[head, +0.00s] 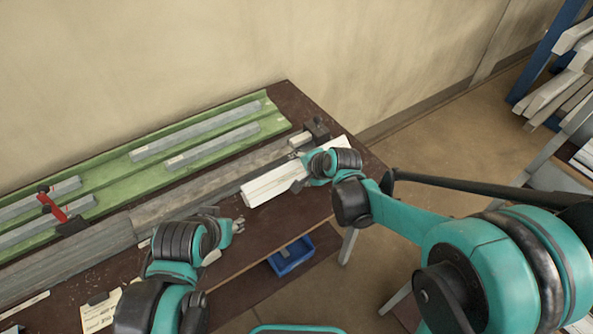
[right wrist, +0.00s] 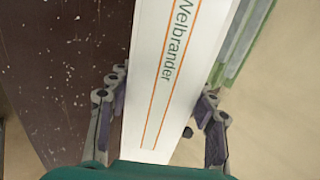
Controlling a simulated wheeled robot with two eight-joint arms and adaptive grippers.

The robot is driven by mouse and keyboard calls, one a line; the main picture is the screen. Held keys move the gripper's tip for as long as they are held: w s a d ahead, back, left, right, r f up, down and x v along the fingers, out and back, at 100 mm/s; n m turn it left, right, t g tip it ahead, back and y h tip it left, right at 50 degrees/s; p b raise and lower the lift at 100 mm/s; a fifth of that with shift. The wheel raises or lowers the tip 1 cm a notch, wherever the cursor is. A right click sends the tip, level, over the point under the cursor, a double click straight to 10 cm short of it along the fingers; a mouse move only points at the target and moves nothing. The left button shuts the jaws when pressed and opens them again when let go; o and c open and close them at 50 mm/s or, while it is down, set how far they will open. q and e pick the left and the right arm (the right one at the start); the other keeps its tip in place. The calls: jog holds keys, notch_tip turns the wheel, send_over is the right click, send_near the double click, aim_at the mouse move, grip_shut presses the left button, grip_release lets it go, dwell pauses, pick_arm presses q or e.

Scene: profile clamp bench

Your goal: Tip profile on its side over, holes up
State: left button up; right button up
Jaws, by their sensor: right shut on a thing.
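The white profile (head: 268,186) lies lengthwise near the right end of the brown bench, with long lines along it. My right gripper (head: 302,178) is at the profile, its fingers partly hidden by the arm. In the right wrist view the profile (right wrist: 178,70) shows a smooth white face with orange lines and the lettering "Welbrander"; no holes show on this face. The right gripper's fingers (right wrist: 160,103) stand on either side of it, shut on it. My left gripper (head: 236,225) is left of the profile, near the front edge, apart from it; its opening is too small to judge.
Behind lies a green tray (head: 112,173) with several grey bars. A grey rail (head: 180,200) runs along the bench, with a red-handled clamp (head: 53,207) at left and a dark block (head: 317,128) at right. A blue bin (head: 291,256) sits below the front edge.

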jog(key=shift+s+d+f+t+b, duration=0.2)
jog(key=shift+f+t+b, duration=0.1)
jog(key=shift+f+b, duration=0.1)
jog(key=shift+w+a+f+b, duration=0.1)
jog(key=shift+f+b, duration=1.3)
jog(key=shift+f, duration=0.35)
jog(key=o, duration=1.7)
jog(key=shift+p+v, duration=2.35)
jog(key=shift+v, duration=1.2)
